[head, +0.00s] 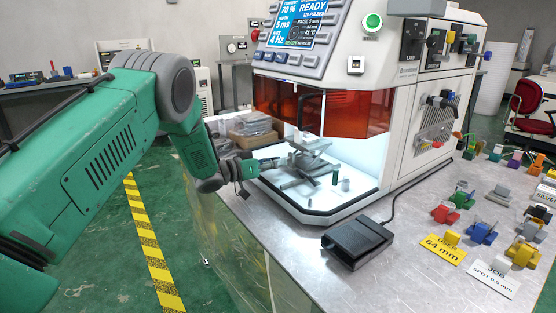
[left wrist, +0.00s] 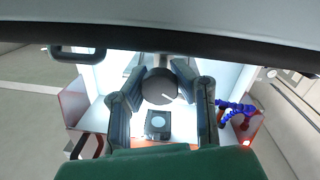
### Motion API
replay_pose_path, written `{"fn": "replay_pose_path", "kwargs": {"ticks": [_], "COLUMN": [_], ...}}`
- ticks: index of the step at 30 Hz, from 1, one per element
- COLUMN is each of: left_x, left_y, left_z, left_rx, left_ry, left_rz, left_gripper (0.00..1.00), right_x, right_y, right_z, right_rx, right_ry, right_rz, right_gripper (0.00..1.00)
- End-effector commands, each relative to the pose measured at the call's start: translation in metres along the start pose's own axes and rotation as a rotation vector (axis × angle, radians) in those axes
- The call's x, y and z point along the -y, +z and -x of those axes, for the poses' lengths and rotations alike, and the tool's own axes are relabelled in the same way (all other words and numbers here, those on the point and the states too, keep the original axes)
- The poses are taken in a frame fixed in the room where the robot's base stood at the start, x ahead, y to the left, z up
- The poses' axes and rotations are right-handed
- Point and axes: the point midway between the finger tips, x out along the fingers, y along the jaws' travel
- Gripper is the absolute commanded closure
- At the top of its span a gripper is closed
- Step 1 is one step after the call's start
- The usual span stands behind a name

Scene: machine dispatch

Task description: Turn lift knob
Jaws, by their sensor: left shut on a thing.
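The lift knob (left wrist: 158,87) is a round dark knob with a short white mark, seen face on in the left wrist view. My left gripper (left wrist: 163,80) has one finger on each side of the knob and is shut on it. In the head view my left gripper (head: 274,162) reaches into the lit chamber from the left, at the grey lift stage (head: 311,144). The knob itself is too small and covered to make out there. My right gripper is not in view.
The white machine (head: 400,140) has an orange shield (head: 345,112) above the chamber opening. A green cylinder (head: 335,175) stands inside. A black pedal (head: 357,241) and several coloured parts with label cards lie on the bench (head: 300,235). A blue hose (left wrist: 236,107) is right of the fingers.

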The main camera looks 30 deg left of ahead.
Motion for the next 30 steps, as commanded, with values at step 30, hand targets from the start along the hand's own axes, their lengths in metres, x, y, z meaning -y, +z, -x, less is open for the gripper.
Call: {"fn": "replay_pose_path", "kwargs": {"ticks": [30], "left_x": [0.0001], "left_y": [-0.0008], "left_z": [0.0011], "left_rx": [0.058], "left_ry": [-0.077], "left_rz": [-0.906], "left_gripper": [1.00], "right_x": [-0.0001], "right_y": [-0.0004], "right_z": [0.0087], "right_rx": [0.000], "right_ry": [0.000], "right_rz": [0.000], "right_gripper": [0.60]}}
